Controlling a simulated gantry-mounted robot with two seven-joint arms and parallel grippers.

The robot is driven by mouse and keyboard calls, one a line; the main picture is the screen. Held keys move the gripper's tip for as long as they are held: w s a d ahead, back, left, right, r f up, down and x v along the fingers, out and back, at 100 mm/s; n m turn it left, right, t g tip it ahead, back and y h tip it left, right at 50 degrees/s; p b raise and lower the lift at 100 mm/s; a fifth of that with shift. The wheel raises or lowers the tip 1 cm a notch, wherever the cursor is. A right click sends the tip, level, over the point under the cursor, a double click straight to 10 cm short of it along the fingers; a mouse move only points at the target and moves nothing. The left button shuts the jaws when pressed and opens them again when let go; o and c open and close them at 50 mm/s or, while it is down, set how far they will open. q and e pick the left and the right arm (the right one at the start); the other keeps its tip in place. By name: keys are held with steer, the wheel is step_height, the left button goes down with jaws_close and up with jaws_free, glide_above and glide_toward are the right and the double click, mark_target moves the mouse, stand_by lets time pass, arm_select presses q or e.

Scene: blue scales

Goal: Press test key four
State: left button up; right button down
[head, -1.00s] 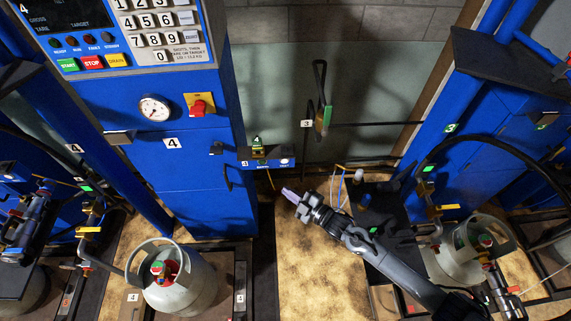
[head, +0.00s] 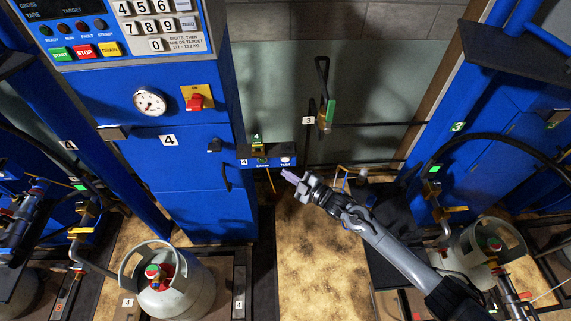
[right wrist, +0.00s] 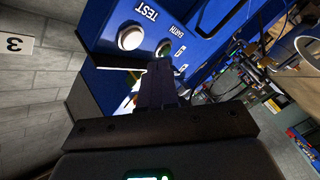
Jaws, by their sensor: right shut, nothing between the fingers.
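The test key is a round white button (head: 286,161) on a small blue box (head: 262,162) beside the blue cabinet marked 4. In the right wrist view the dark fingers (right wrist: 158,85) point toward the box, with a gap to the key apparent. Contact does not show. My left gripper is not in view.
Cabinet 4 has a keypad (head: 155,27), a gauge (head: 149,102) and a red-and-yellow switch (head: 197,97). A grey gas cylinder (head: 180,290) stands at lower left, another (head: 485,250) at right. A green-marked handle (head: 326,115) hangs behind the box.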

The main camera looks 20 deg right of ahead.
mark_target(285, 159)
steer(key=shift+w+d+b, duration=0.3)
steer(key=shift+w+b, duration=0.25)
steer(key=shift+w, duration=0.4)
stand_by(0.7)
stand_by(0.7)
steer(key=shift+w+f+b, duration=0.1)
steer(key=shift+w+b, duration=0.15)
steer(key=shift+b, duration=0.05)
steer(key=shift+w+d, duration=0.15)
steer(key=shift+w, duration=0.05)
